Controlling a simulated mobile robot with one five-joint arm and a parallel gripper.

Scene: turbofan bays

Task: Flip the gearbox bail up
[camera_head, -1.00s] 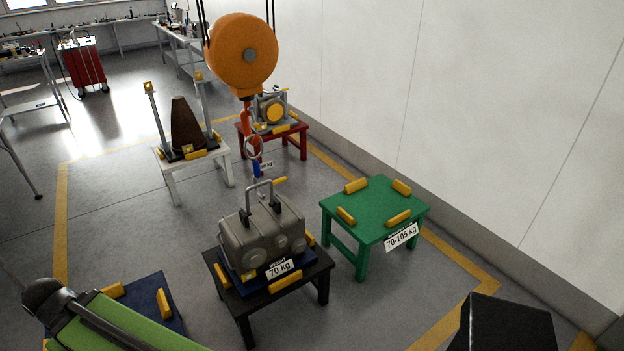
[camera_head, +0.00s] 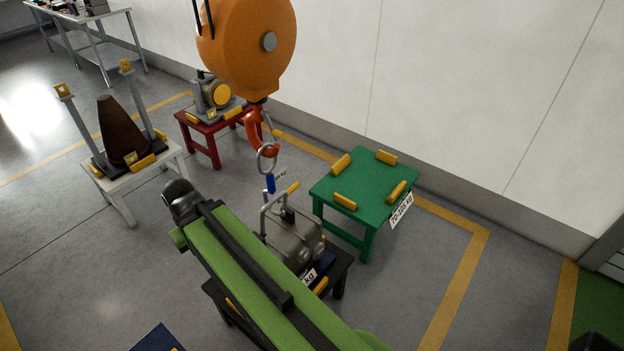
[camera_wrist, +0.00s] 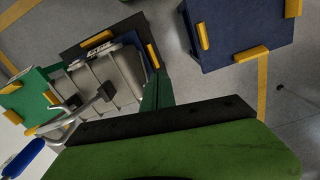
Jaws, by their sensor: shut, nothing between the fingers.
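The grey gearbox (camera_head: 292,243) sits on the black stand (camera_head: 342,262), partly hidden by my green arm. It also shows in the wrist view (camera_wrist: 115,88). Its grey tube bail (camera_head: 263,222) stands up from the top with its far end leaning right in the head view. In the wrist view the bail (camera_wrist: 62,132) reaches toward the lower left. My gripper (camera_wrist: 160,80) shows as narrow dark green fingers, shut and empty, beside the gearbox. It seems apart from the bail. The gripper is hidden in the head view.
An orange hoist (camera_head: 250,45) with a red hook (camera_head: 259,135), ring and blue piece (camera_head: 270,184) hangs close above the bail. A green stand (camera_head: 365,190) is empty at right. Blue (camera_wrist: 240,30), white (camera_head: 130,185) and red (camera_head: 215,130) stands surround.

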